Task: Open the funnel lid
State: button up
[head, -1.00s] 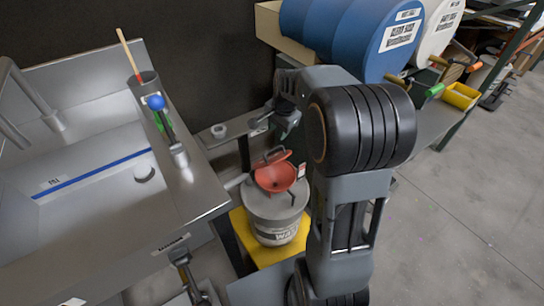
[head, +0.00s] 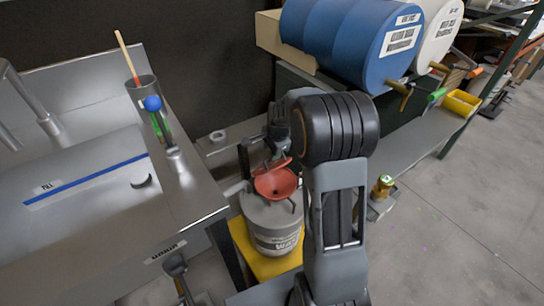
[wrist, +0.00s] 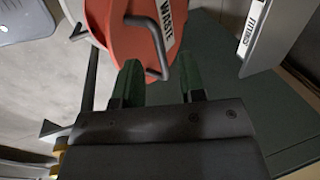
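The red funnel (head: 277,183) sits on top of a grey waste can (head: 270,215); its bowl is visible from above. Its red lid (head: 279,163) stands tilted up at the back of the bowl. In the wrist view the lid (wrist: 118,35) shows a white WASTE label and a dark bent handle (wrist: 166,58). My gripper (wrist: 158,75) is open, with green finger pads apart. The handle's lower end lies between or just in front of the fingertips; contact is not clear. In the head view my gripper is mostly hidden behind my arm, above the lid.
A metal sink bench (head: 100,215) stands left of the can. A small shelf (head: 238,132) is behind it. Blue and white drums (head: 350,40) lie on a rack at the right. The can stands on a yellow base (head: 262,262). Open floor lies at the right.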

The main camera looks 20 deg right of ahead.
jog(key=shift+x, duration=1.2)
jog(key=shift+c, duration=0.5)
grip_shut()
